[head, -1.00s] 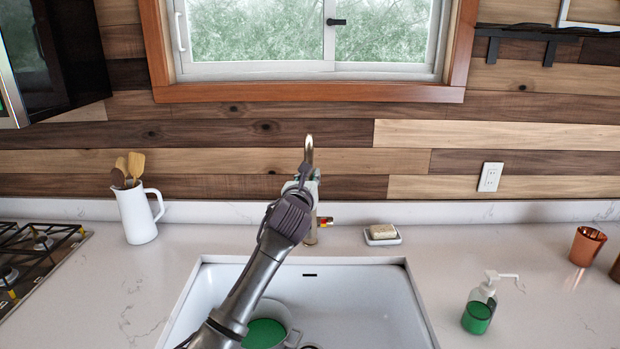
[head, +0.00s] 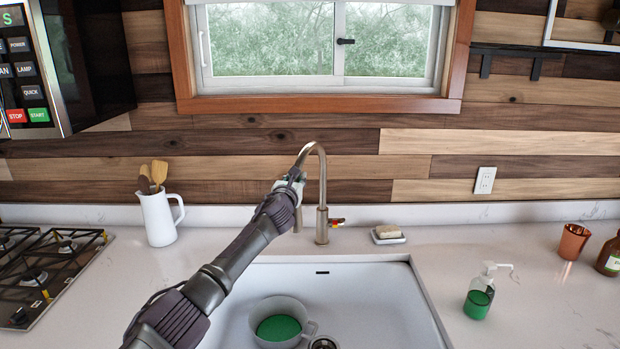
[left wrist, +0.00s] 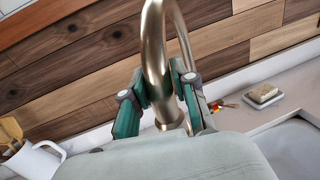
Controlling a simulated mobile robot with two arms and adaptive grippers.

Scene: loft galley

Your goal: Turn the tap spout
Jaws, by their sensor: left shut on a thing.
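The brushed-metal tap (head: 322,200) stands behind the sink, and its arched spout now points to the left and forward in the head view. My left gripper (head: 291,181) is at the spout's hanging end. In the left wrist view the fingers of my left gripper (left wrist: 158,90) sit on both sides of the spout (left wrist: 154,60), shut on it. My right gripper is not in view.
The white sink (head: 375,290) holds a pot (head: 312,328) with green inside. A soap dish (head: 388,240) is right of the tap, a soap dispenser (head: 480,295) farther right. A white jug (head: 158,220) with utensils and a hob (head: 45,275) are left.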

